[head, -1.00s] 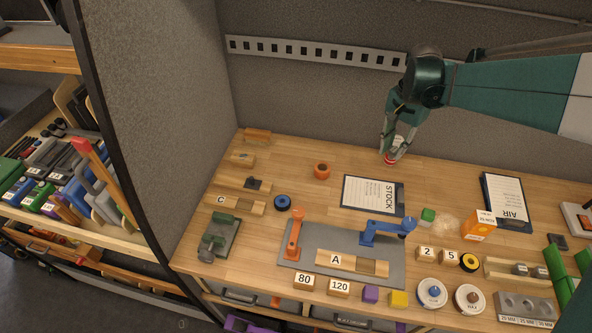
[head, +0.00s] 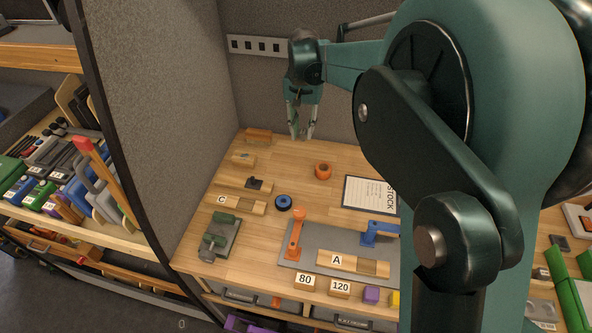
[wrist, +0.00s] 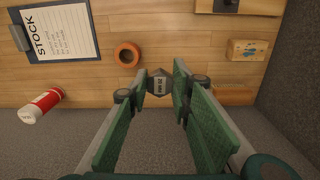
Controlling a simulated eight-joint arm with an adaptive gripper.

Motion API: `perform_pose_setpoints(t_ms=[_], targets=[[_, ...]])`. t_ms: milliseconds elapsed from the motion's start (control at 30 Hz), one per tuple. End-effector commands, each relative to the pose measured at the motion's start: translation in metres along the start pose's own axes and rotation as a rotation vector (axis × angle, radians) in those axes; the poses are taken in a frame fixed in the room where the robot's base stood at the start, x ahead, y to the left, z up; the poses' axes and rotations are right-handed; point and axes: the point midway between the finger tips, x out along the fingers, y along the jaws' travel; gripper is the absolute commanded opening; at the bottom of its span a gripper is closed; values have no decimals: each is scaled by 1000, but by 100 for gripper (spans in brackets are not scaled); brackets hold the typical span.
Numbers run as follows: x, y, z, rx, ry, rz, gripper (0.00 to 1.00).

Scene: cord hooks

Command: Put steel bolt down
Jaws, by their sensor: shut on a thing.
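The steel bolt (wrist: 160,82), a grey hexagonal piece with a small dark label, sits between my fingertips in the wrist view. My gripper (wrist: 158,90) is shut on it. In the head view my gripper (head: 302,136) hangs over the back of the wooden bench (head: 265,172), left of centre and near the grey back wall. The bolt is too small to make out there. In the wrist view an orange ring (wrist: 127,54) lies just left of the bolt; it also shows in the head view (head: 323,171).
A STOCK clipboard (wrist: 60,32) and a red-and-white can (wrist: 41,106) are to the left in the wrist view. A wooden block with blue marks (wrist: 248,50) is to the right. My arm hides the bench's right part in the head view.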

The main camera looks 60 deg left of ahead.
Motion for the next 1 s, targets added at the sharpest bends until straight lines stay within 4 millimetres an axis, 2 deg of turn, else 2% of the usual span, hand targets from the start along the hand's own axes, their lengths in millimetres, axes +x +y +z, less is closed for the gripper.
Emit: perform_pose_setpoints(t_ms=[33, 133, 400, 500, 1000], targets=[[0, -10, 2, -17, 0, 0, 9], [1, -26, 4, -45, 0, 0, 9], [42, -24, 4, -42, 0, 0, 9], [52, -23, 4, -42, 0, 0, 9], [59, -23, 4, -41, 0, 0, 9]])
